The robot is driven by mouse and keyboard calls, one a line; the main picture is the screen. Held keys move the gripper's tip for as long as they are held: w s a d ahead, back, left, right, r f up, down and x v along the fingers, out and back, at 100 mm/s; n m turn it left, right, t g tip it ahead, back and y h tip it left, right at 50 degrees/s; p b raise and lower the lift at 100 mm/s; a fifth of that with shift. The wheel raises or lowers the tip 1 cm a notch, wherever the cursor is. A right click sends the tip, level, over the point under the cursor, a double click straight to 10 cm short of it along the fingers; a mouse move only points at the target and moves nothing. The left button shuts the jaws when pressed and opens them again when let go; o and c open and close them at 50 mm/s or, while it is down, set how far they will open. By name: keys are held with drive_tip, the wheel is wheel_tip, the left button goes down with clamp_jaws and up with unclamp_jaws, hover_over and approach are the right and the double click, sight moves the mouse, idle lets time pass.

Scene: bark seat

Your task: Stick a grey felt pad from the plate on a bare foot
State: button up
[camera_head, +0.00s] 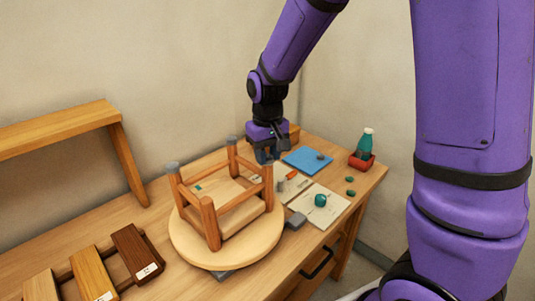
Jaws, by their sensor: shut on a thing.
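A small wooden stool (228,196) stands upside down on a round turntable, its legs pointing up. The left leg's foot (173,166) and the back leg's foot (232,141) have grey tips. The front leg's foot (208,201) and the right leg's foot (267,166) look like bare wood. A blue plate (301,163) lies to the right of the stool with a small grey pad (320,156) on it. My gripper (267,158) is just above or behind the right leg's foot. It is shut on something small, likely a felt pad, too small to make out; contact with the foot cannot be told.
The round turntable (188,251) fills the middle of the bench. A red holder (361,161) with a teal bottle (366,143), a white sheet (336,205) with a teal round thing, and a grey block (296,221) lie to the right. Wood samples (133,250) lie front left.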

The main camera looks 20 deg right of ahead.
sight(268, 157)
drive_tip(key=shift+f, duration=0.2)
drive_tip(key=o, duration=1.3)
drive_tip(key=shift+r, duration=3.5)
